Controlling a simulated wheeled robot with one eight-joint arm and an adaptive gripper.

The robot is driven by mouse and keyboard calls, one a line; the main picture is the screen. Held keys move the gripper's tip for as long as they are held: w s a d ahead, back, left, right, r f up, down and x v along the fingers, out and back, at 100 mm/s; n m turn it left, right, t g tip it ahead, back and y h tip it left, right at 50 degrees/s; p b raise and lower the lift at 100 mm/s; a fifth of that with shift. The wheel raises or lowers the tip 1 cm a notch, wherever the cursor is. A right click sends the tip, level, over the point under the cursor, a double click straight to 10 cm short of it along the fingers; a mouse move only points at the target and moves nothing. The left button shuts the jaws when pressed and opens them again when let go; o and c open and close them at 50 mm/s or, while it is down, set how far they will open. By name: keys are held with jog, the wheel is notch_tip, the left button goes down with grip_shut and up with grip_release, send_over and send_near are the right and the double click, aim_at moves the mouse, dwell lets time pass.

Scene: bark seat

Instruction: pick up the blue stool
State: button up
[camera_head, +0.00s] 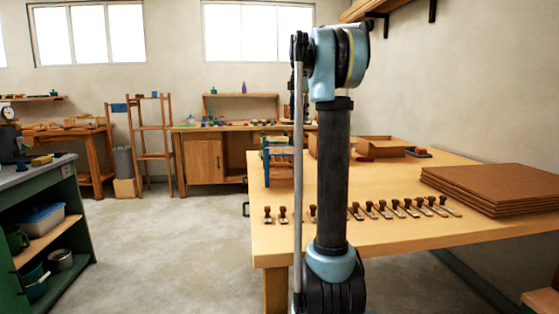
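A small blue stool (279,154) stands on the wooden worktable, near its far left corner. It has blue rails and posts, with a tan part near its top. Its right side is partly hidden behind my arm and the thin grey rod beside it. My arm rises through the middle of the view, in front of the table. I cannot make out gripper fingers anywhere in this view, so its hold is not shown.
On the worktable (400,235), a row of dark-handled tools (385,209) lies near the front. Stacked brown boards (495,187) lie at right, and an open box (383,146) stands behind. A green shelf unit (75,235) stands at left. The floor between is clear.

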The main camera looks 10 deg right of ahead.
jog(key=f, duration=1.3)
jog(key=shift+s+d+f, duration=0.1)
jog(key=shift+d, duration=0.2)
grip_shut()
